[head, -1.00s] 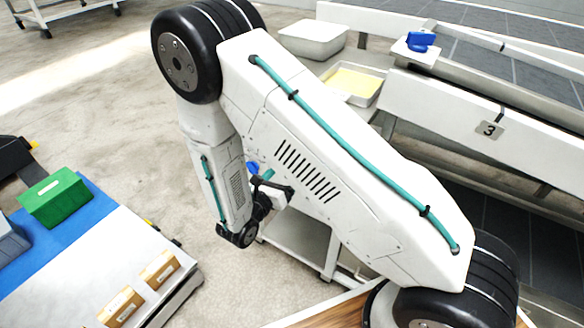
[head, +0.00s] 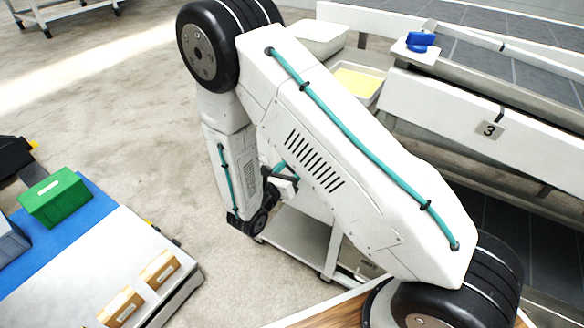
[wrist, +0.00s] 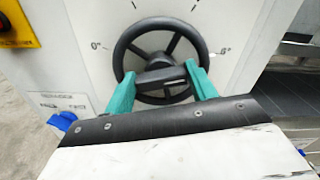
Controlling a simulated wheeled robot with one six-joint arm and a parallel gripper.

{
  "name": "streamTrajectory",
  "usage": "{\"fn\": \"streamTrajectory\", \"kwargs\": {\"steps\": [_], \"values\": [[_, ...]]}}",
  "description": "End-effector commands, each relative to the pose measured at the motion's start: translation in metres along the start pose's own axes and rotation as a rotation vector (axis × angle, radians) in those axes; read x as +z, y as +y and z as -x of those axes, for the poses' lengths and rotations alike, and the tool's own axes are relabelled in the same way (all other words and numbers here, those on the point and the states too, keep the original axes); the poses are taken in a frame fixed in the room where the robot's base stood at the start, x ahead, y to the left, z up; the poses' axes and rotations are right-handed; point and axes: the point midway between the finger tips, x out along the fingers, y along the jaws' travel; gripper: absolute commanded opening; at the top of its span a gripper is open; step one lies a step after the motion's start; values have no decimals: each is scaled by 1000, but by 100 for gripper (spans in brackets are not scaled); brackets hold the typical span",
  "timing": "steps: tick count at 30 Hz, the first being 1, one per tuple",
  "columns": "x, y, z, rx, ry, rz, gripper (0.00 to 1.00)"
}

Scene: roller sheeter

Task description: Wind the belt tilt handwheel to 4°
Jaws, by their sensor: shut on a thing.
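In the wrist view the black belt tilt handwheel (wrist: 122,50) stands on a pale panel. Tick marks form an arc on the panel, with 0° at the wheel's left and a label that looks like 6° or 8° at its right. My gripper (wrist: 159,75) has its two teal fingers on either side of the wheel's near part and is shut on it, with a dark block between the fingers. I cannot make out a pointer, so the angle is not readable. In the head view my arm hides the wheel.
In the head view a white table (head: 85,262) with a green box (head: 55,197) is at left; a conveyor frame (head: 450,108) is at right.

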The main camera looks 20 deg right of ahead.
Motion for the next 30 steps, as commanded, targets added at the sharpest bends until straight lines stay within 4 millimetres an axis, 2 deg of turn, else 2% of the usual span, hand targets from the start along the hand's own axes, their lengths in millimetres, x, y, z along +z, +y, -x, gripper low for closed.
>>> {"fn": "streamTrajectory", "kwargs": {"steps": [8, 30], "values": [[0, 1, 0, 0, 0, 105, 34], [-1, 5, 1, 1, -1, 706, 34]]}}
